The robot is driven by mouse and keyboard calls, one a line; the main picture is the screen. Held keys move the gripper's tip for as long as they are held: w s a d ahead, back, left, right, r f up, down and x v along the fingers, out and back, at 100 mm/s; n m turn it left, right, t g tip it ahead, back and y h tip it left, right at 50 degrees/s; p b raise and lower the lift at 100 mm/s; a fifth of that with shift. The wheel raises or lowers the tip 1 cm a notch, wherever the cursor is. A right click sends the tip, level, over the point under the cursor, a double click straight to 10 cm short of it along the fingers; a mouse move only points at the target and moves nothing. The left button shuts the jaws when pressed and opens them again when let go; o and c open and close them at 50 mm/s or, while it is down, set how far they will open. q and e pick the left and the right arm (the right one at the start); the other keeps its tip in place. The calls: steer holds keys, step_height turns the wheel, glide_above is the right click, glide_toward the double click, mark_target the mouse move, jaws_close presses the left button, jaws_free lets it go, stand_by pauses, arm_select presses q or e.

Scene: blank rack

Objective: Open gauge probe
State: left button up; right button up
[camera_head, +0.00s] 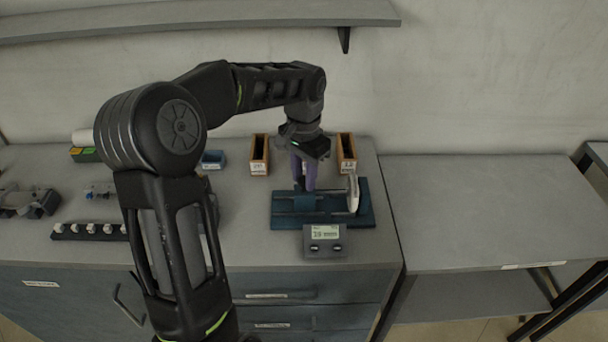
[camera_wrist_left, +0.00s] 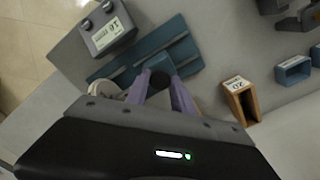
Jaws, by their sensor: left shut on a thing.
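The gauge is a blue base plate (camera_head: 286,221) with a slide block, a pale upright disc (camera_head: 353,193) at its right end and a grey display box (camera_head: 325,242) in front. My left gripper (camera_head: 304,186) points down over the middle of the plate, its purple fingers shut on a part of the gauge. In the left wrist view the fingers (camera_wrist_left: 165,95) close around a dark round knob (camera_wrist_left: 159,80) by the blue block. The display box (camera_wrist_left: 108,30) also shows there. The grip is partly hidden by the fingers. My right gripper is not in view.
Two wooden bins, left (camera_head: 259,154) and right (camera_head: 347,153), stand behind the gauge. A small blue tray (camera_head: 213,159) and a strip with several white knobs (camera_head: 92,231) lie to the left. A lower grey table (camera_head: 480,210) at right is clear.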

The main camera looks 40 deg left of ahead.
arm_select(q)
jaws_close()
stand_by(0.8)
